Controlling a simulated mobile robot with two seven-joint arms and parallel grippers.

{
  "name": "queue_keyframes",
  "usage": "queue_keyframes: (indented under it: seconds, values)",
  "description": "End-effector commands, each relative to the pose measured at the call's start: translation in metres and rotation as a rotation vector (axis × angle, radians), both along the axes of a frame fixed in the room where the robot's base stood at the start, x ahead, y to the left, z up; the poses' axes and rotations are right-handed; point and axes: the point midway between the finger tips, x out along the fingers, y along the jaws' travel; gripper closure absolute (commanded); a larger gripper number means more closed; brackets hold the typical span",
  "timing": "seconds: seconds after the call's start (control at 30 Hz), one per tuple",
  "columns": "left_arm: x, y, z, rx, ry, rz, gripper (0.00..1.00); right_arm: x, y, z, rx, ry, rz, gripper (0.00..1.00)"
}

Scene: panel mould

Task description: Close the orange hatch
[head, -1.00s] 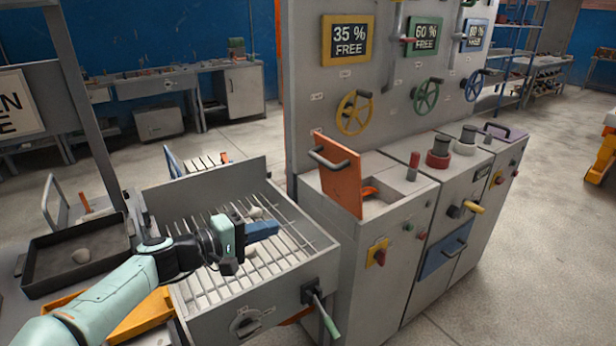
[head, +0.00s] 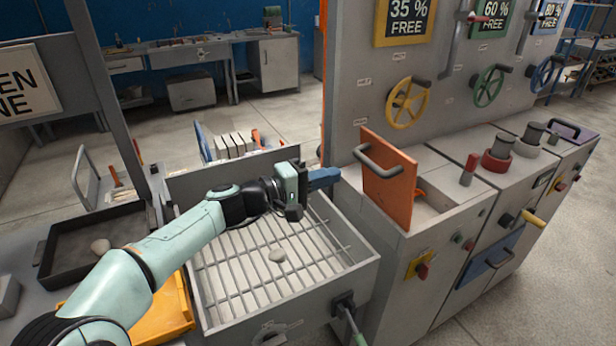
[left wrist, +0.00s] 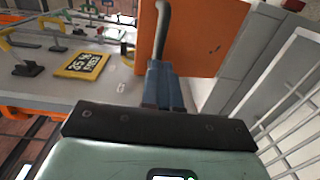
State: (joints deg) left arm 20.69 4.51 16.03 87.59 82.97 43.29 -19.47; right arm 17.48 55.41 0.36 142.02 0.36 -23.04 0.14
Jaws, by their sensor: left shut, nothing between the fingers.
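The orange hatch (head: 387,182) stands open and upright on top of the grey cabinet, with a grey bar handle (head: 376,160) on its left face. The opening (head: 432,198) shows to its right, with something orange inside. My left gripper (head: 338,175) has blue fingers that are shut and empty. It is to the left of the hatch, above the grate tray's right edge, pointing toward the hatch. In the left wrist view, the fingers (left wrist: 162,88) point at the hatch (left wrist: 190,38), close to its handle (left wrist: 160,30); I cannot tell if they touch. My right gripper is not in view.
A red-topped lever (head: 469,168) stands right of the hatch opening. The panel with a yellow wheel (head: 407,103) rises behind the hatch.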

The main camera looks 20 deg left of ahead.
Motion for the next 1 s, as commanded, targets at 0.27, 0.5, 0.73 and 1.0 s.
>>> queue_keyframes:
  seconds: [0.27,0.5,0.73,1.0]
  values:
    - [0.040,-0.032,0.001,-0.001,0.000,-0.002,1.00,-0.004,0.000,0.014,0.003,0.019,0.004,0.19]
    - [0.053,-0.042,-0.001,0.001,-0.001,-0.001,1.00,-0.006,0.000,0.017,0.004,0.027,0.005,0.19]
    - [0.053,-0.042,-0.002,0.001,-0.001,0.001,1.00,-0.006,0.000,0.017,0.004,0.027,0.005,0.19]
    - [0.053,-0.042,0.002,0.009,0.010,0.001,1.00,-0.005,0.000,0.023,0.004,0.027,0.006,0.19]
